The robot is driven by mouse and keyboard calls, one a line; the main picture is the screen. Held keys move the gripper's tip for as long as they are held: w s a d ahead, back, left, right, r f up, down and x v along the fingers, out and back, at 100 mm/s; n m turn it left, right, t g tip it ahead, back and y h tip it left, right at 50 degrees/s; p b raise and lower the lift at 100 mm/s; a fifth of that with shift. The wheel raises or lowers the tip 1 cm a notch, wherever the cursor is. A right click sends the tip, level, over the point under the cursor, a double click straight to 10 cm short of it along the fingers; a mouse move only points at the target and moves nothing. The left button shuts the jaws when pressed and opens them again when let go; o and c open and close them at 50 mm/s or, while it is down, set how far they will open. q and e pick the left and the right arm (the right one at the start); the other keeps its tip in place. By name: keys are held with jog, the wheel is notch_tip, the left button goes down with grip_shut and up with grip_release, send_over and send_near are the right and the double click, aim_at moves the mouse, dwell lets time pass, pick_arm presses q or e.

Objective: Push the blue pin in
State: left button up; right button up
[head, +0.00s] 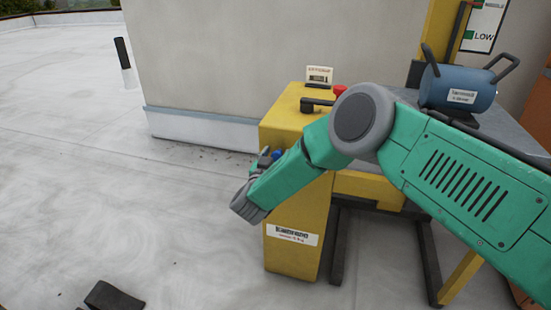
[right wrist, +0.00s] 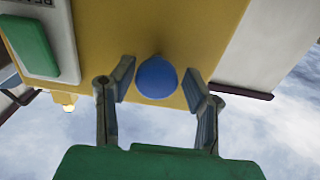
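The blue pin (right wrist: 157,77) shows a rounded blue head on the yellow face of a housing, between my right fingers in the right wrist view. A small part of it shows in the head view (head: 277,154) beside the gripper. My right gripper (right wrist: 160,85) is open, with a finger on each side of the pin and visible gaps to both. In the head view the right gripper (head: 266,160) is at the yellow housing (head: 295,255), partly hidden by my green arm. A dark piece at the lower left edge looks like part of my left gripper (head: 110,297); its opening is unclear.
The yellow housing carries a black handle (head: 316,104), a red button (head: 339,90) and a small label plate (head: 319,75). A blue cylinder (head: 458,88) with dark handles stands on the grey top at right. A pale wall (head: 230,50) rises behind.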

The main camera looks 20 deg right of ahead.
jog(key=shift+d+f, duration=0.1)
jog(key=shift+d, duration=0.05)
jog(key=shift+s, duration=0.1)
jog(key=shift+s+a, duration=0.2)
jog(key=shift+a, duration=0.05)
jog(key=v, duration=1.1)
jog(key=shift+a+f, duration=0.1)
